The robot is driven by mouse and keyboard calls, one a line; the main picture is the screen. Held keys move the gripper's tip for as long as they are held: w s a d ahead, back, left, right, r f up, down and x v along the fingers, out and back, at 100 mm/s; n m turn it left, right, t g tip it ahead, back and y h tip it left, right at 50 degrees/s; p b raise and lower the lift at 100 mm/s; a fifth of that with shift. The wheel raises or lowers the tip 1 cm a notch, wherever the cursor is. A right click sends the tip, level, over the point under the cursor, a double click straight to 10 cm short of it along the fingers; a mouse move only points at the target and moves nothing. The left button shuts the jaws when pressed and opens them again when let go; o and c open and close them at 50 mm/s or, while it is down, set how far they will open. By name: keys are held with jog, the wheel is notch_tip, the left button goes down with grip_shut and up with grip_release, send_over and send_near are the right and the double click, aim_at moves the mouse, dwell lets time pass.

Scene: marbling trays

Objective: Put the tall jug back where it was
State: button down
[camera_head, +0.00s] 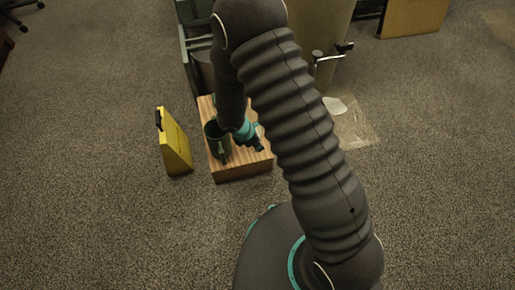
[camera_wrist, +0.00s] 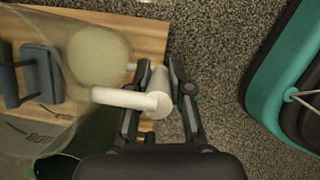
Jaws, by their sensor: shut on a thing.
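In the wrist view my gripper (camera_wrist: 160,84) is shut on the white handle of a clear, see-through jug (camera_wrist: 50,125) with dark printed markings. The jug's body fills the left of that view, over the wooden surface. In the head view my gripper (camera_head: 256,143) is low over the wooden block (camera_head: 245,172), beside a dark green jug (camera_head: 214,139). The clear jug cannot be made out there behind my arm. I cannot tell whether the held jug touches the wood.
A yellow case (camera_head: 175,146) with a black handle stands on the carpet left of the wooden block. A clear sheet-like thing (camera_head: 352,128) lies on the right. A large grey container (camera_head: 325,30) with a tap stands behind. The carpet in front is open.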

jog(key=shift+f+b, duration=0.3)
jog(key=shift+f, duration=1.7)
jog(key=c, duration=1.1)
grip_release()
jog(key=shift+o, duration=0.2)
jog(key=p+v, duration=0.2)
jog(key=v, duration=1)
